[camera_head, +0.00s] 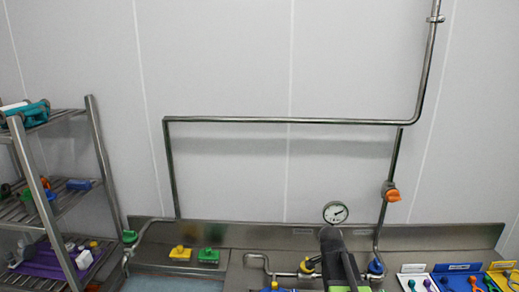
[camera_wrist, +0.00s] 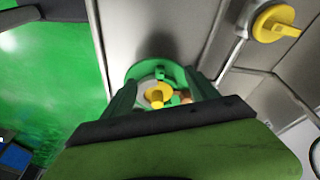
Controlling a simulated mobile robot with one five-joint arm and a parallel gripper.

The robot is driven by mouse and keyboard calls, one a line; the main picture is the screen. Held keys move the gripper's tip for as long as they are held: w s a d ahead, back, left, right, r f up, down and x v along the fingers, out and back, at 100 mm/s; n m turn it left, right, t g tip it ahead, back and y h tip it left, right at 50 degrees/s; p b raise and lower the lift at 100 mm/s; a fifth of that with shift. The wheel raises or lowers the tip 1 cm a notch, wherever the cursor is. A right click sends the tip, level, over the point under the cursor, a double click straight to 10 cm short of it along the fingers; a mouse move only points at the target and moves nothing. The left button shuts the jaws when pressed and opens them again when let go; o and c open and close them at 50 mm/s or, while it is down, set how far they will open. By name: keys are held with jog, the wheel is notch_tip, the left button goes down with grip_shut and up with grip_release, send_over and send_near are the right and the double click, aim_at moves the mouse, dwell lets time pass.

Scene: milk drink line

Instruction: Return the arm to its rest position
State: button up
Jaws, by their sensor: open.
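In the wrist view my gripper (camera_wrist: 160,86) is open. Its two green fingers reach up from a dark band and a broad green body. Between and beyond the fingers I see a round green part with a yellow knob (camera_wrist: 157,95); I cannot tell whether the fingers touch it. In the head view my dark arm (camera_head: 338,262) rises from the bottom edge, right of centre, in front of the steel counter. My fingertips cannot be made out there.
A steel rack (camera_head: 62,190) with loose items stands left. Yellow (camera_head: 180,253) and green (camera_head: 208,255) valves sit on the counter. A pressure gauge (camera_head: 336,213), a pipe with an orange-handled valve (camera_head: 391,194) and coloured trays (camera_head: 459,280) are near my arm. A yellow knob (camera_wrist: 277,23) shows upper right in the wrist view.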

jog(key=s+a+f+n+y+b, duration=0.2)
jog(key=s+a+f+n, duration=0.3)
jog(key=n, duration=0.9)
jog(key=shift+s+a+y, duration=0.5)
jog(key=shift+s+a, duration=0.95)
jog(key=shift+a, duration=1.25)
